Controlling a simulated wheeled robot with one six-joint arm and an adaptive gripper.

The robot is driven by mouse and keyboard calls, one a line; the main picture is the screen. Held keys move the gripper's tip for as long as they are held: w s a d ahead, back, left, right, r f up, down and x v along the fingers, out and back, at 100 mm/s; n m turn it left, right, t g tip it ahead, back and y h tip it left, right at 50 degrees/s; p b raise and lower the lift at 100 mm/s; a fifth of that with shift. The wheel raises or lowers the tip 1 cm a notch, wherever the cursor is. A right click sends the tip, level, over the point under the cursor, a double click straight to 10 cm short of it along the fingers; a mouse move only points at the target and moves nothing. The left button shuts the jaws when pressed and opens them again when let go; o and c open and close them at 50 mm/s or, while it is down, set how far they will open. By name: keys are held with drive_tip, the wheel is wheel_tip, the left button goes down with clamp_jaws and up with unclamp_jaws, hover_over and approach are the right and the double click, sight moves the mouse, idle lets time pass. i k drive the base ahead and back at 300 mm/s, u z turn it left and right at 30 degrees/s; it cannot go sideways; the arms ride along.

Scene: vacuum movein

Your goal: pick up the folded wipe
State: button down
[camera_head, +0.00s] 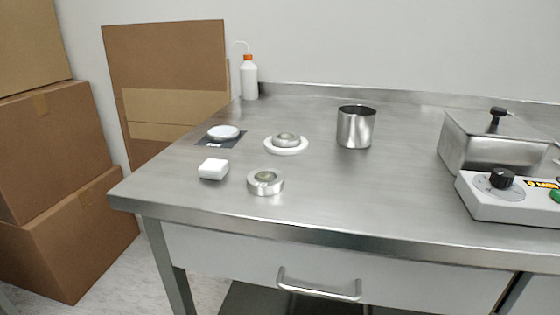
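The folded wipe looks to be the small white block (213,169) with rounded edges near the left front of the steel table. It lies flat on the bare top, apart from the things around it. A round metal ring-shaped piece (265,182) with a greenish centre sits just to its right. My gripper is not in view.
The steel table (340,200) also holds a white disc on a dark square (222,133), a metal piece on a white ring (286,142), a steel cup (355,126), a wash bottle (249,77) and a control box (508,197). Cardboard boxes (62,180) stand left. The middle front is clear.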

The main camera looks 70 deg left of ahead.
sight(215, 169)
drive_tip(key=u, duration=2.9)
